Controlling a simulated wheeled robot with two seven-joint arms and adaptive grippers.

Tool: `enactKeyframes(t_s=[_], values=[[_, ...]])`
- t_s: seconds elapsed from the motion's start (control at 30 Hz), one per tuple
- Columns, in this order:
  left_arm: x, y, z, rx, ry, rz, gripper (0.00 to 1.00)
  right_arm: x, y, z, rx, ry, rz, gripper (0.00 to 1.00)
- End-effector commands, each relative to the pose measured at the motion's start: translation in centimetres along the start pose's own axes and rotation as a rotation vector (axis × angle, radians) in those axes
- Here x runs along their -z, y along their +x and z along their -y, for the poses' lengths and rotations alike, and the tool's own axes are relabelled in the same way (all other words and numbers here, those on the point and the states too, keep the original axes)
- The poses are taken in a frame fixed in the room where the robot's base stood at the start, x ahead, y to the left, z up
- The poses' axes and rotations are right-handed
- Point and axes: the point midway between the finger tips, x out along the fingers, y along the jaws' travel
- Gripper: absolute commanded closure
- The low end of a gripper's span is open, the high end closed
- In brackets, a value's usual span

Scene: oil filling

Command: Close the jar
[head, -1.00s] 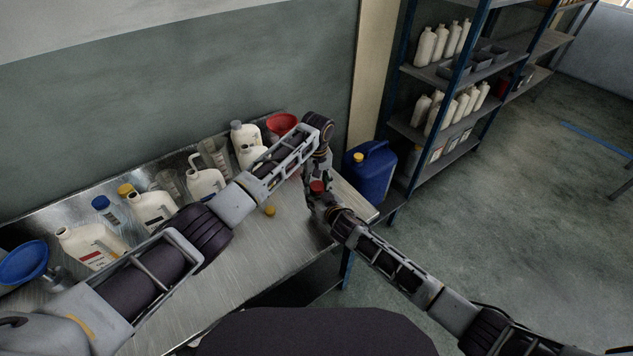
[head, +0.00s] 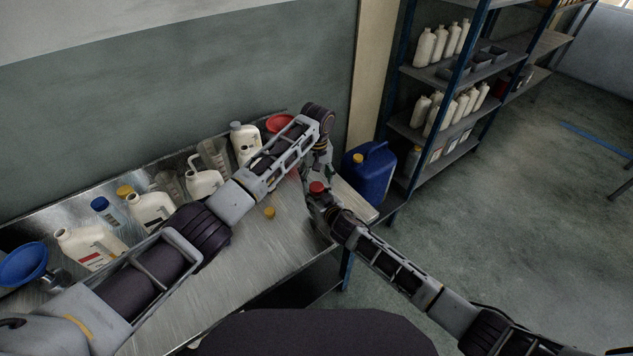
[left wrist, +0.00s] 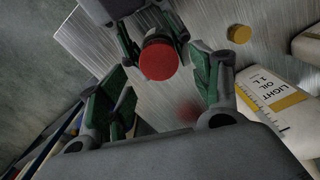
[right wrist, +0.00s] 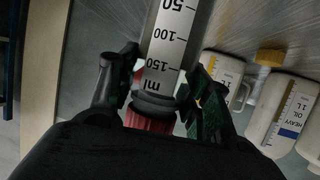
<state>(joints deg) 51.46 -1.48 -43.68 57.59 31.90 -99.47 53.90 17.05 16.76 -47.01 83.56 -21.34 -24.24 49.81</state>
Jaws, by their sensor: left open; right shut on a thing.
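A clear graduated jar (right wrist: 168,50) with ml marks is held in my right gripper (right wrist: 165,85). Its dark neck ring and a ridged red lid (right wrist: 150,122) show at the near end. The lid is on the mouth, but I cannot tell whether it is tight. In the head view the red lid (head: 317,187) faces up, with my right gripper (head: 318,203) around the jar below it. My left gripper (left wrist: 166,90) is open and empty above the lid, which shows ahead of its fingers in the left wrist view (left wrist: 158,62). In the head view my left gripper (head: 317,166) is partly hidden.
A small yellow cap (head: 269,212) lies on the metal table (head: 235,265). White oil bottles (head: 90,248) line the wall side, with a red funnel (head: 279,123) and a blue funnel (head: 22,264). A blue canister (head: 370,172) stands beyond the table's right end.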

Motion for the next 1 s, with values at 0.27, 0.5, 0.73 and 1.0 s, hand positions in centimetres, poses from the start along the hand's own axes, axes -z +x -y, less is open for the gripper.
enactKeyframes(t_s=[0.27,0.5,0.73,1.0], values=[[0.0,-1.3,0.0,0.000,0.000,-0.001,0.36,0.1,0.0,0.0,0.000,0.000,-0.001,1.00],[0.0,-1.3,0.0,0.000,0.000,-0.001,0.45,0.1,0.0,0.0,0.000,0.000,-0.001,1.00],[-0.1,-2.4,-1.0,-0.013,0.011,-0.011,0.51,0.1,0.0,0.0,0.000,0.000,-0.001,1.00],[-1.0,-6.0,-5.0,-0.095,0.024,-0.006,0.51,0.0,0.0,0.0,0.000,0.000,-0.001,1.00]])
